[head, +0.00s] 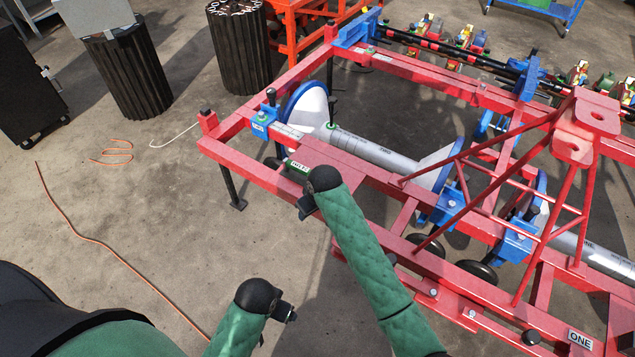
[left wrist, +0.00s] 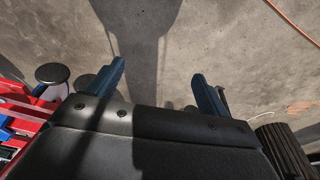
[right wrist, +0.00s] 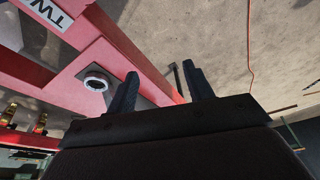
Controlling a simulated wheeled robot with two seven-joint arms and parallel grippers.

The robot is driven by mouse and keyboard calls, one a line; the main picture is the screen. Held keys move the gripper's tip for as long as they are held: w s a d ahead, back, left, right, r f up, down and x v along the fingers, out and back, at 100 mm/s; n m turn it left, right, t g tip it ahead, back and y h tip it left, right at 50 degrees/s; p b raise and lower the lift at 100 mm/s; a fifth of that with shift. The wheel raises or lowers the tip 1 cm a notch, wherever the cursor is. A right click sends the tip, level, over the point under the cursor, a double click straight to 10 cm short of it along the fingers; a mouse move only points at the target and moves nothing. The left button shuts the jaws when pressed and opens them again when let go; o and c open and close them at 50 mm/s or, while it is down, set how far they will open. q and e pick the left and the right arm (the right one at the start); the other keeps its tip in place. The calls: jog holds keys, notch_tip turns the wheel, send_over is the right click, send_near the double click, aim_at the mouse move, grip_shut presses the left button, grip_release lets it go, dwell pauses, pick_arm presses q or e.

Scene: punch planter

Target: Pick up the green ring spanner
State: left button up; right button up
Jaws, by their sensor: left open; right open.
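I cannot make out a green ring spanner with certainty in any view. My left gripper (left wrist: 158,72) is open and empty, with bare concrete floor and shadow beyond its fingers. In the head view the left arm's dark end is low in the middle, over the floor in front of the red frame. My right gripper (right wrist: 165,75) is open and empty. In the right wrist view its fingers are near a red beam and the floor beyond. In the head view the right arm's dark end is by the near red beam and hides part of it.
A large red planter frame (head: 240,165) fills the right side, with blue brackets (head: 262,122) and a grey cylinder (head: 375,150). Two dark ribbed bins (head: 128,80) and a black cabinet (head: 25,95) stand at the back left.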

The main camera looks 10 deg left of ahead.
jog(key=w+a+r+n+h, duration=0.1)
jog(key=w+a+r+n, duration=0.1)
jog(key=w+a, duration=0.45)
jog(key=n+t+h, duration=0.1)
jog(key=n+h, duration=0.1)
jog(key=h, duration=0.1)
send_over(303, 169)
jog(key=s, duration=0.1)
jog(key=shift+a+p, duration=0.15)
jog(key=shift+p, duration=0.2)
jog(key=x, duration=0.2)
jog(key=p+x, duration=0.1)
jog(key=x, duration=0.1)
jog(key=shift+s+a, duration=0.1)
jog(key=shift+f+p, duration=0.3)
jog(key=shift+f, duration=0.25)
pick_arm(q)
notch_tip(303, 169, down, 16)
jog(key=s+d, duration=0.1)
jog(key=s, duration=0.1)
jog(key=shift+s+d+f+g, duration=0.2)
jog(key=shift+s+d+g, duration=0.1)
jog(key=shift+s+g, duration=0.1)
pick_arm(e)
jog(key=shift+c, duration=0.2)
grip_shut()
